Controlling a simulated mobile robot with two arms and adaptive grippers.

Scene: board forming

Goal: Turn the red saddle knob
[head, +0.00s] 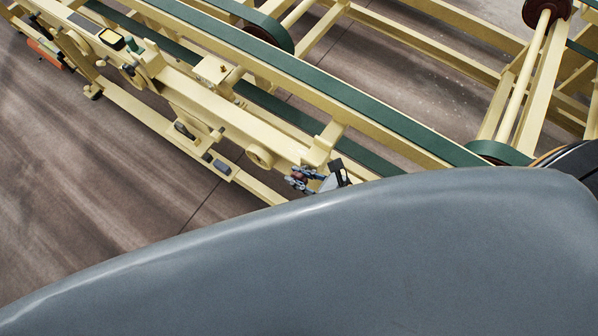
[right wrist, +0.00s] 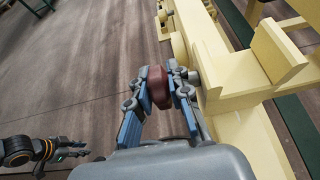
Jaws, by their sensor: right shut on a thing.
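The red saddle knob (right wrist: 158,86) shows dark red in the right wrist view, between the two fingers of my right gripper (right wrist: 159,92). The fingers touch it from both sides, so the gripper is shut on it. In the head view my right gripper (head: 305,181) is small, at the side of the cream machine, partly hidden behind my large grey arm link. My left gripper (right wrist: 76,150) shows small at the lower left of the right wrist view, away from the knob, with its fingers apart and nothing between them.
The cream machine frame (head: 260,118) with green belts (head: 330,92) runs diagonally across the head view. Cream blocks (right wrist: 276,52) stand close to the right of my right gripper in the wrist view. The brown floor (head: 80,190) to the left is clear.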

